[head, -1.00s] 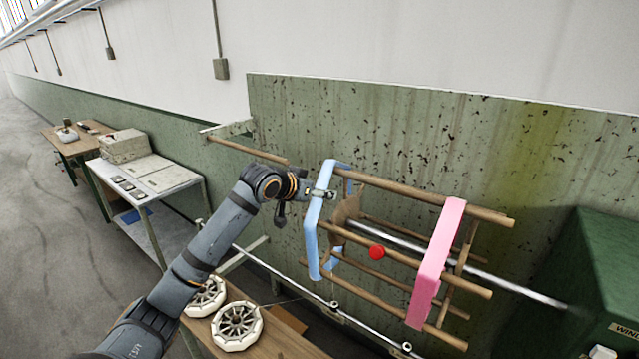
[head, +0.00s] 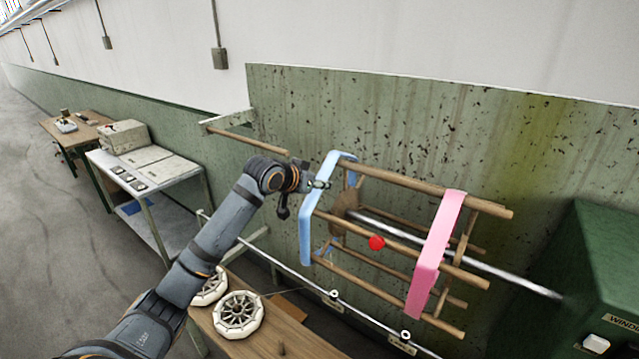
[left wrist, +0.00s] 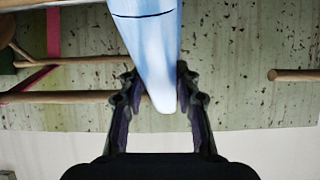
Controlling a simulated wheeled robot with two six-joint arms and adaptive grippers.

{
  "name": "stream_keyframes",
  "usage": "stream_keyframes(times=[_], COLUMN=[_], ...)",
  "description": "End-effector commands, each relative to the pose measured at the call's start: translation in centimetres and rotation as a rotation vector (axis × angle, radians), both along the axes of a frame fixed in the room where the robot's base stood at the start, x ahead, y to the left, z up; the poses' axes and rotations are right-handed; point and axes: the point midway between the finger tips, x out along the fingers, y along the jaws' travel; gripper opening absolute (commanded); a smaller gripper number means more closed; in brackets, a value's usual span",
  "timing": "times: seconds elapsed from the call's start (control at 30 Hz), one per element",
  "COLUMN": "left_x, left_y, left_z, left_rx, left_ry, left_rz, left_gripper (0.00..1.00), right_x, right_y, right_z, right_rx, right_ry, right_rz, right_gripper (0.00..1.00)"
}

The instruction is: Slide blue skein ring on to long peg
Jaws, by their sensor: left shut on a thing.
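The blue skein ring (head: 308,230) is a tall flat band at the left end of the wooden reel (head: 400,185). My left gripper (head: 318,184) is shut on its near upper side; the left wrist view shows the band (left wrist: 158,60) between the fingers (left wrist: 154,88). The ring is level with the bar ends; I cannot tell whether it is fully clear of them. The long peg (head: 248,142) is a bare wooden rod from a wall bracket, left of the ring, its free end pointing toward it. The peg also shows in the left wrist view (left wrist: 295,75). My right gripper is not in view.
A pink band (head: 434,258) hangs on the reel's right part. A red knob (head: 376,242) and a metal shaft (head: 480,270) are at the reel. A thin metal rail (head: 285,268) and white spools (head: 238,314) lie below. A green machine (head: 590,260) stands right.

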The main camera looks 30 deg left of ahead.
Motion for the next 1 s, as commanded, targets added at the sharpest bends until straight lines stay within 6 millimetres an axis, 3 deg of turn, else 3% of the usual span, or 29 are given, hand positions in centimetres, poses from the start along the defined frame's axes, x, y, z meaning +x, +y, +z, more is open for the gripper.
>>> stream_keyframes(times=[0.5,0.77,1.0], left_x=[0.00,-0.01,0.00], left_y=[0.03,0.10,-0.02], left_z=[0.04,0.03,0.02], left_rx=[-0.002,-0.065,-0.071], left_ry=[0.000,0.007,0.005], left_rz=[-0.005,-0.159,-0.173], left_gripper=[0.00,0.00,0.00], right_x=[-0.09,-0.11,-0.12], right_y=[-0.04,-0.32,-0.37], right_z=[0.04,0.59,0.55], right_rx=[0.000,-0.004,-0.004], right_ry=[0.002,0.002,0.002], right_rz=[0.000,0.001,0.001], right_gripper=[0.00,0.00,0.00])
